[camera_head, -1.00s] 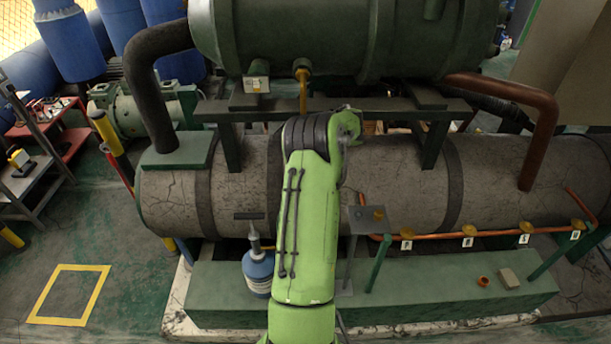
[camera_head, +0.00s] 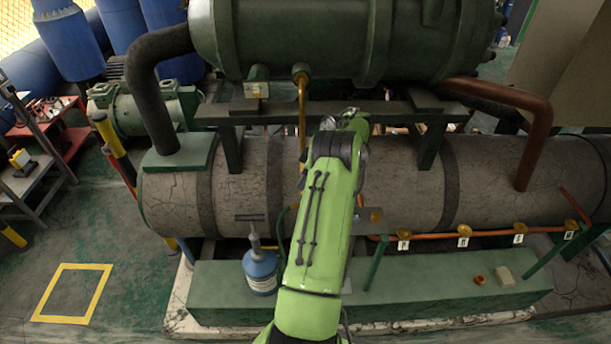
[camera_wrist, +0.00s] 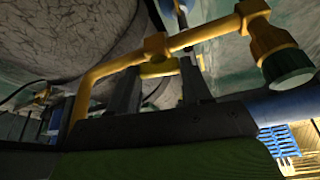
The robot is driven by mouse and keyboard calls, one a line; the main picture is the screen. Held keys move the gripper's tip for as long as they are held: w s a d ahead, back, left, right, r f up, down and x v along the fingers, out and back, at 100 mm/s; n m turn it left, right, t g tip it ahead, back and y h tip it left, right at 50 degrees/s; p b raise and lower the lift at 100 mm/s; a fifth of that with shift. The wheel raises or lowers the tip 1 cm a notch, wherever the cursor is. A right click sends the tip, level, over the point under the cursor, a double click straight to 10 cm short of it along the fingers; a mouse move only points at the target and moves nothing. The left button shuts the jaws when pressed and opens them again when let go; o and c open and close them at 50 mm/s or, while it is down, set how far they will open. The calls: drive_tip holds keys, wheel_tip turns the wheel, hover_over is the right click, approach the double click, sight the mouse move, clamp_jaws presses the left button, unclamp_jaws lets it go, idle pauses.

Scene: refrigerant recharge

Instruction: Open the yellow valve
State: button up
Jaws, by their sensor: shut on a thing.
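In the wrist view, my gripper (camera_wrist: 160,88) has its two dark fingers on either side of a yellow valve piece (camera_wrist: 160,68) under the yellow pipe (camera_wrist: 108,68), and is shut on it. The pipe runs up to the right to a yellow fitting with a dark green cap (camera_wrist: 288,66). In the head view, the yellow pipe (camera_head: 302,105) comes down from the upper green tank and passes behind my green arm. My arm hides my gripper and the valve piece there.
A blue gas bottle (camera_head: 261,272) stands on the green plinth (camera_head: 220,290) left of my arm. A large grey cylinder (camera_head: 400,185) lies behind. An orange pipe (camera_head: 480,235) with several labelled yellow valves runs along the right. The floor at left is open.

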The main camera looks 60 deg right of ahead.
drive_tip(key=o, duration=1.1)
drive_tip(key=shift+c, duration=0.2)
drive_tip(key=p+v, duration=0.3)
drive_tip(key=v, duration=1.2)
drive_tip(key=shift+s+r, duration=0.25)
drive_tip(key=shift+r, duration=0.1)
